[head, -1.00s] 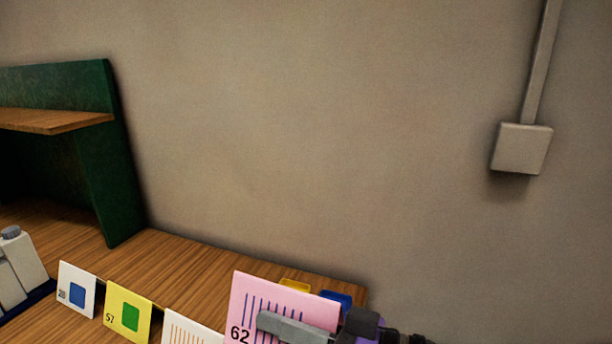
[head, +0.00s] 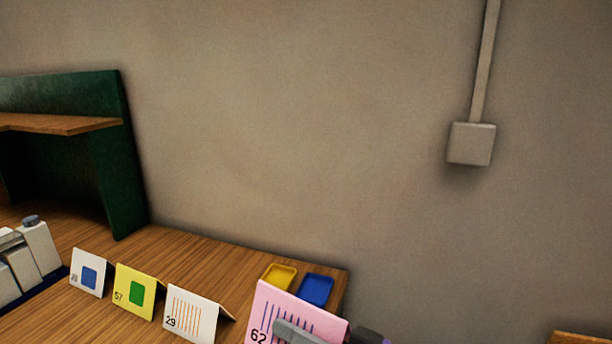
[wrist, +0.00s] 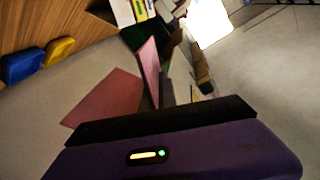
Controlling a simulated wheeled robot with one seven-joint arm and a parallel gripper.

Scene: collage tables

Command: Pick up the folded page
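A pink folded page (head: 275,305) marked 62, with dark vertical lines, shows at the bottom of the head view. My gripper (head: 297,333) is at its front, a grey finger lying across the printed face. In the wrist view the page's two pink leaves (wrist: 105,100) spread apart just beyond my purple gripper body. My gripper appears shut on one leaf and holds the page clear of the table's edge; the far finger is hidden. Other folded pages stand on the table: white 28 (head: 88,273), yellow 57 (head: 135,292) and white 29 with orange lines (head: 190,314).
A yellow tray (head: 280,276) and a blue tray (head: 316,290) sit at the wooden table's (head: 185,252) right end. A green shelf unit (head: 128,170) and white containers (head: 40,245) are at left. Another wooden surface (head: 578,338) shows at lower right.

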